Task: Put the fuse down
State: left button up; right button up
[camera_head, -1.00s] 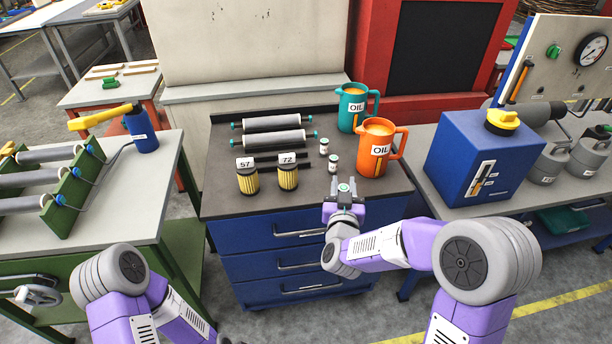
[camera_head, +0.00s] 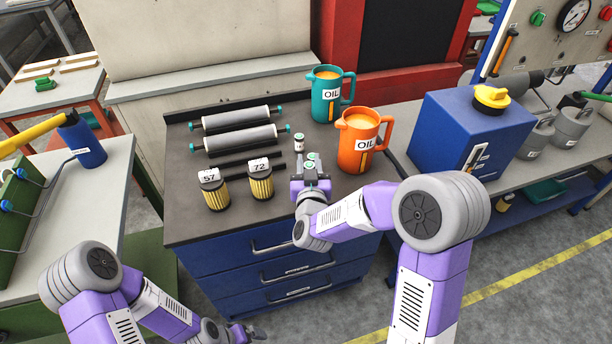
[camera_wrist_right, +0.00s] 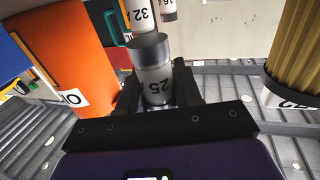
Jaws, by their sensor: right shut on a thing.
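In the head view one standing fuse (camera_head: 299,142) is clear; the nearer one is partly hidden by my gripper. I cannot tell whether the held fuse touches the worktop. My left gripper (camera_head: 243,333) is low at the bottom edge, empty-looking, its opening unclear.
An orange oil jug (camera_head: 361,142) stands close right of my right gripper, a teal one (camera_head: 326,95) behind. Two filters, 57 (camera_head: 214,192) and 72 (camera_head: 261,182), stand to the left. Two grey rollers (camera_head: 240,137) lie behind them. The worktop's front left is clear.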

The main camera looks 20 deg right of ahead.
notch_tip(320, 180, down, 4)
jog(key=shift+r+b, duration=0.1)
jog(key=shift+b, duration=0.55)
jog(key=o, duration=1)
jog(key=shift+o, duration=0.2)
